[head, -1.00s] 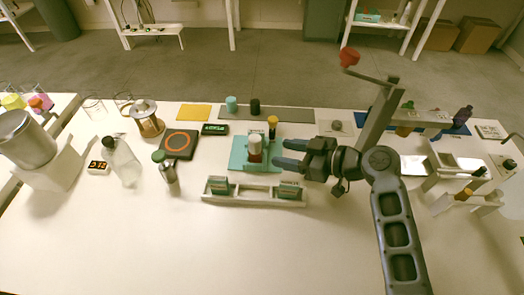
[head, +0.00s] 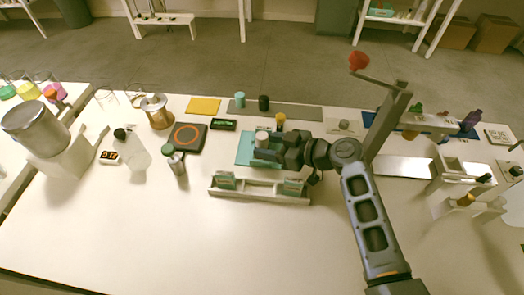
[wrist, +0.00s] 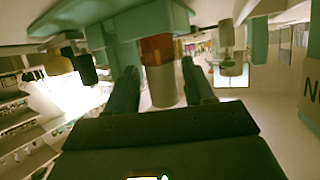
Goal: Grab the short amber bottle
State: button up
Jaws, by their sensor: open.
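A short bottle with a pale cap (head: 262,138) stands on a teal stand (head: 244,150) near the middle of the table. In the wrist view, which looks upside down, its reddish amber body (wrist: 157,48) and pale cap (wrist: 161,87) show between my fingers. My gripper (wrist: 156,66) is open, with one finger on each side of the bottle. A gap shows beside at least the right finger; I cannot tell whether the left one touches. In the head view my gripper hides the bottle's lower part.
A bottle with an orange-yellow top (head: 281,118) stands just behind the stand. A long pale rack (head: 258,194) with green-labelled boxes lies in front. A steel bottle (head: 178,165) and a black pad with an orange ring (head: 188,137) are to the left. The front table is clear.

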jog(key=shift+c, duration=0.3)
jog(key=c, duration=0.8)
